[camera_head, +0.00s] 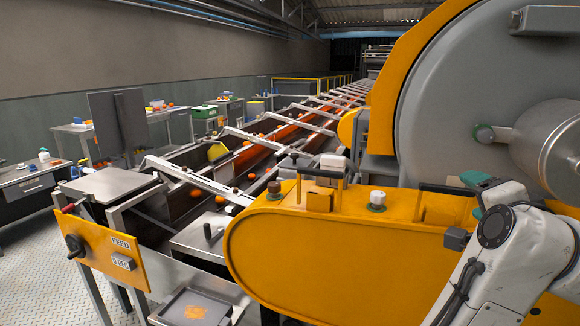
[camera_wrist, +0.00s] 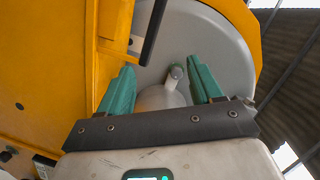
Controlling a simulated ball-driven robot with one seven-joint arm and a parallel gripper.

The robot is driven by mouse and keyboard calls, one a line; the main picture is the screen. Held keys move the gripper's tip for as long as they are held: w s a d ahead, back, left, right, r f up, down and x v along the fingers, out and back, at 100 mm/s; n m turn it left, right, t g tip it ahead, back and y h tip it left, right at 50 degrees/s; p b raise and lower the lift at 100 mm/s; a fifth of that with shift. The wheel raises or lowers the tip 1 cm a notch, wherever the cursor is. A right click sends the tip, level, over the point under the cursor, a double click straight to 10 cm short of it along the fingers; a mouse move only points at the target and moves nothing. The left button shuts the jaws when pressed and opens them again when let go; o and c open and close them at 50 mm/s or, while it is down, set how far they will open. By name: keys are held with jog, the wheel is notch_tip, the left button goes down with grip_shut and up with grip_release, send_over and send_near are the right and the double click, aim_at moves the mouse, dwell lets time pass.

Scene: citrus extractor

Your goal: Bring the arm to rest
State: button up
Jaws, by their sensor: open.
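My gripper (camera_wrist: 160,72) shows in the wrist view with its two teal fingers spread apart and nothing between them. Behind the gap is the large grey drum with its protruding cylinder (camera_wrist: 178,85). In the head view my arm rises at the lower right, in front of the yellow machine housing (camera_head: 330,255). There my gripper (camera_head: 476,195) shows only partly, as teal pieces beside the white wrist, near the housing's top and the dark handle. The fingertips are partly hidden in the head view, so I cannot tell their exact clearance from the housing.
The big grey drum (camera_head: 465,90) with its yellow rim stands close behind my arm. A brown box (camera_head: 320,200) and a white-capped knob (camera_head: 377,199) sit on the housing. At left are a feed panel (camera_head: 105,252), a conveyor with oranges, and a bench (camera_head: 35,180).

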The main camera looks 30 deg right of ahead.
jog(key=a+f+n+g+y, duration=0.2)
jog(key=a+f+n, duration=0.2)
jog(key=f, duration=0.4)
jog(key=w+a+f+n+g+y, duration=0.1)
jog(key=a+f+n+y, duration=0.2)
jog(key=f, duration=0.5)
jog(key=a+f+n+g+y, duration=0.1)
jog(key=a+f+n+g, duration=0.1)
jog(key=a+f+n, duration=0.45)
jog(key=s+a+f+n+g+y, duration=0.2)
jog(key=s+a+f, duration=0.3)
jog(key=s+f, duration=0.4)
jog(key=s+a+f+n+g+y, duration=0.2)
jog(key=s+a+f+n+g, duration=0.2)
jog(key=s+f, duration=0.5)
notch_tip(320, 180, down, 5)
jog(key=shift+a+r+g, duration=0.2)
jog(key=shift+a+g, duration=0.2)
jog(key=shift+a, duration=0.1)
jog(key=shift+n, duration=0.25)
